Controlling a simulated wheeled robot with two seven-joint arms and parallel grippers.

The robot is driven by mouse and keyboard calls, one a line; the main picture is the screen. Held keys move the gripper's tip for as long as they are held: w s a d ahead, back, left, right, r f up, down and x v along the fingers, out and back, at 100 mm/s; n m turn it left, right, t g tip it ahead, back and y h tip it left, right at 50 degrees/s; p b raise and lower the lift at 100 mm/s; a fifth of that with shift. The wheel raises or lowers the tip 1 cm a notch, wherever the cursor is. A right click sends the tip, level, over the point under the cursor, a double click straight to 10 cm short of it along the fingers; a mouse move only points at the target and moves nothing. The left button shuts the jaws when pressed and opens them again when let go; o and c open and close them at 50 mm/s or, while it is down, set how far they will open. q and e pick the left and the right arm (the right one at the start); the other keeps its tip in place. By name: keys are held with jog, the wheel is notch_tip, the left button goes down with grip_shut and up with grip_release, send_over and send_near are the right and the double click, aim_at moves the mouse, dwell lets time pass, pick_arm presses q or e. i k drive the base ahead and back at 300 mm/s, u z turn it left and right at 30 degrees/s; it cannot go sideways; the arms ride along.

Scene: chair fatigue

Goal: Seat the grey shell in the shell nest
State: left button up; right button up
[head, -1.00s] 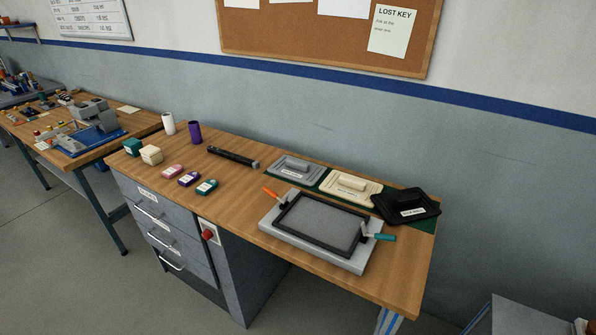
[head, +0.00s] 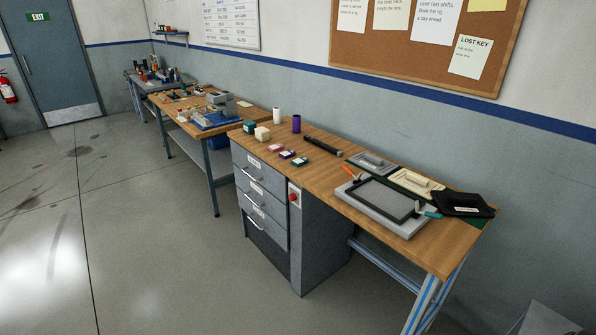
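A grey flat piece with a raised block on top (head: 372,163), which looks like the grey shell, lies at the back right of the near bench. In front of it sits a light grey fixture (head: 400,228) with a black rectangular frame around a grey surface, which looks like the shell nest. An orange handle (head: 350,172) is at its left corner and a teal handle (head: 431,213) at its right. The grey piece lies behind the fixture, apart from its framed area. Neither of my grippers is in view.
A cream piece (head: 415,182) and a black piece (head: 462,204) lie right of the grey one. Small boxes, two cylinders and a dark bar (head: 323,146) are on the bench's left. A second bench (head: 190,104) stands further left. Open floor (head: 150,230) lies left of the drawers (head: 262,200).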

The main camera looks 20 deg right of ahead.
aim_at(394, 207)
jog(key=u, duration=0.1)
jog(key=k, duration=0.2)
jog(key=u, duration=0.05)
jog(key=i, duration=1.45)
jog(key=z, duration=0.65)
